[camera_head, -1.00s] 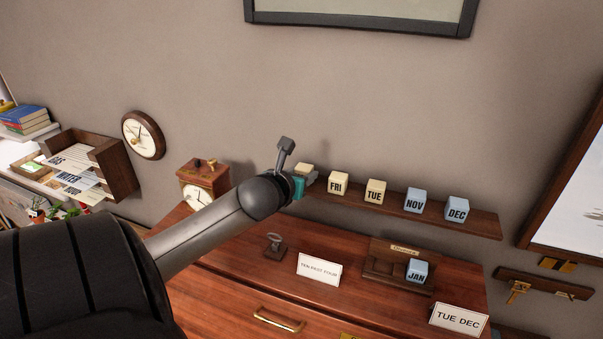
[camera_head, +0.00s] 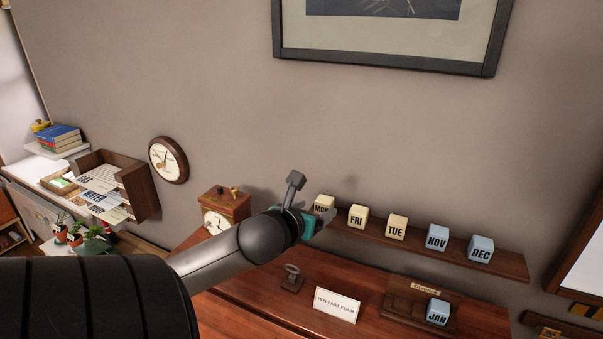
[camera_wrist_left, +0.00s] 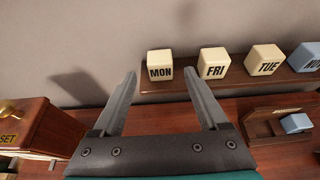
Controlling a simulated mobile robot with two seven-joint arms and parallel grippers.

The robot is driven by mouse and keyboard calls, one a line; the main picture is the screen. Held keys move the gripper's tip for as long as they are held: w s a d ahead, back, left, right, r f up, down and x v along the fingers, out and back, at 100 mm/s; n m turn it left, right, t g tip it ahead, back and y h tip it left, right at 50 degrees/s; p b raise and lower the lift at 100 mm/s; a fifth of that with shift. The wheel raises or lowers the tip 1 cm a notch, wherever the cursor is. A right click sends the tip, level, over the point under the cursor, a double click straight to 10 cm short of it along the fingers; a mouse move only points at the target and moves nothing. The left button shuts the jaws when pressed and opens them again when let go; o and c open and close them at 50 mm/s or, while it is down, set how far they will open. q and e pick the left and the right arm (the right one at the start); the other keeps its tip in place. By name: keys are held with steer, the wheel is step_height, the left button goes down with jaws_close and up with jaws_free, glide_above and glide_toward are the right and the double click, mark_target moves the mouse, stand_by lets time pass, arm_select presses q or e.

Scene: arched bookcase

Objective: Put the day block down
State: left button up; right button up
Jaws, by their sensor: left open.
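Three cream day blocks stand on the wall shelf: the MON block (camera_head: 324,203), the FRI block (camera_head: 358,217) and the TUE block (camera_head: 397,227). My left gripper (camera_head: 304,194) is open and empty, just left of the MON block in the head view. In the left wrist view, its two fingers (camera_wrist_left: 158,80) are spread, and the MON block (camera_wrist_left: 160,65) sits upright on the shelf beyond them, apart from both. The calendar stand (camera_head: 392,303) on the desk holds the blue JAN block (camera_head: 437,312) on its right; its left part looks bare. My right gripper is out of view.
Blue NOV (camera_head: 437,238) and DEC (camera_head: 481,249) blocks stand farther right on the shelf (camera_head: 512,264). A wooden clock (camera_head: 225,208) is behind my left arm. A TEN PAST FOUR card (camera_head: 337,305) and a small metal key-like piece (camera_head: 291,278) are on the desk.

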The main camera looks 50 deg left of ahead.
arm_select(q)
steer(key=v, duration=0.6)
steer(key=shift+s+r, duration=0.2)
steer(key=shift+s, duration=0.15)
